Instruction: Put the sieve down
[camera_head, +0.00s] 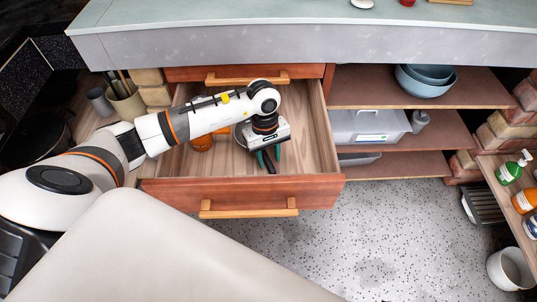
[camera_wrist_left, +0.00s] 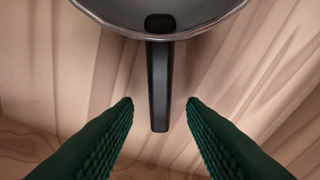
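The sieve (camera_wrist_left: 159,75) shows in the left wrist view as a dark round bowl with a thin rim at the top and a straight black handle pointing down. It lies over the pale wooden floor of the open drawer (camera_head: 318,130). My left gripper (camera_head: 268,158) reaches down into the drawer in the head view. Its green fingers (camera_wrist_left: 160,104) are open, one on each side of the handle, with gaps to it. In the head view the arm and gripper hide most of the sieve. My right gripper is in neither view.
An orange object (camera_head: 202,143) lies in the drawer, left of my gripper. The drawer front (camera_head: 245,190) and side walls surround the gripper. Shelves to the right hold blue bowls (camera_head: 425,82) and a grey bin (camera_head: 368,125). The countertop (camera_head: 250,12) lies behind.

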